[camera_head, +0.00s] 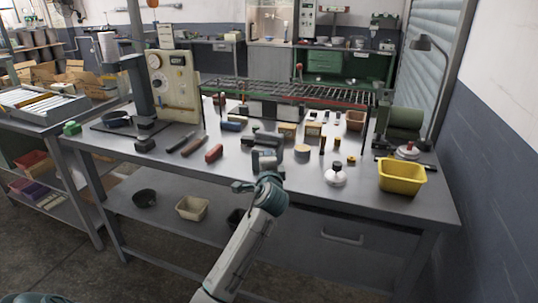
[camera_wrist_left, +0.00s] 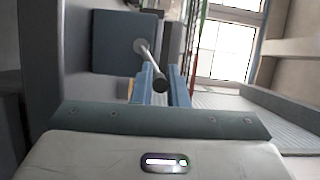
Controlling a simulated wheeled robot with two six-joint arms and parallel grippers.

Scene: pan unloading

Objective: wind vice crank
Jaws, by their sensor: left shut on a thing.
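My left gripper (camera_head: 267,158) is at the front middle of the workbench, beside the dark vice (camera_head: 264,139), which it partly hides. In the left wrist view the two blue fingers of my left gripper (camera_wrist_left: 161,76) are closed about the dark knob end of the crank (camera_wrist_left: 149,62). The crank's thin metal rod slants up and left from the fingers to a round boss on the blue-grey vice body (camera_wrist_left: 115,42). The crank is too small to make out in the head view. My right gripper is not in view.
On the workbench (camera_head: 400,205), a red-handled tool (camera_head: 214,153) lies left of my gripper. A white flask (camera_head: 336,175) and a yellow bin (camera_head: 402,177) stand to the right. A grey tape-like roll (camera_head: 302,151) is close by. A press stands at the left end.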

